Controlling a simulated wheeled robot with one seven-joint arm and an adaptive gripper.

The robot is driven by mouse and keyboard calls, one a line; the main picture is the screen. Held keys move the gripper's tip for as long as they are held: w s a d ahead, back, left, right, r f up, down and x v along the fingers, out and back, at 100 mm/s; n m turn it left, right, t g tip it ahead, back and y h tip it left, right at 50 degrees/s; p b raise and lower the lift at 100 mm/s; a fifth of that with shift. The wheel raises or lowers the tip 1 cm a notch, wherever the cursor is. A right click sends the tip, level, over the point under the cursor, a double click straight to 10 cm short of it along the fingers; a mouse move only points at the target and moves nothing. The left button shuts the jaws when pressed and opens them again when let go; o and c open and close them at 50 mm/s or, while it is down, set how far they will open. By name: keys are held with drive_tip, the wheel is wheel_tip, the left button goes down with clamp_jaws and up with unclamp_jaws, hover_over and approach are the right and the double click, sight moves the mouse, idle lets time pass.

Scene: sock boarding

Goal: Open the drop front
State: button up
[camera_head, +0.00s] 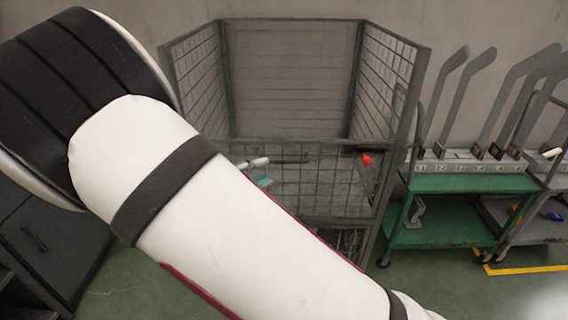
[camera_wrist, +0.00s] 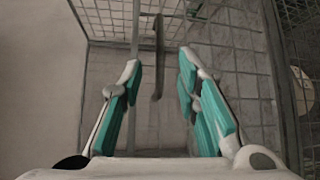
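The wire cage trolley (camera_head: 222,75) stands in the middle of the head view. Its low mesh front (camera_head: 325,148) stands upright, and the space above it is open. A dark bar (camera_head: 290,160) lies level at this front, and the wrist view shows it too (camera_wrist: 158,45). My gripper (camera_head: 266,171) is near the bar's left end, partly hidden by my arm. In the wrist view my gripper (camera_wrist: 159,68) is open, its teal pads apart, with the bar lined up between them. I cannot tell whether they touch it.
A red knob (camera_head: 367,160) is at the trolley's right front. A green cart (camera_head: 460,184) with upright grey sock boards (camera_head: 447,85) stands to the right. A dark cabinet (camera_head: 50,240) is at the lower left. Yellow floor tape (camera_head: 525,269) runs at the lower right.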

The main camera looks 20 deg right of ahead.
sight(286, 162)
drive_tip(key=b+x, duration=0.1)
drive_tip(key=x, duration=0.8)
drive_tip(key=shift+w+d+f, duration=0.1)
drive_tip(key=shift+d, duration=0.15)
clamp_jaws()
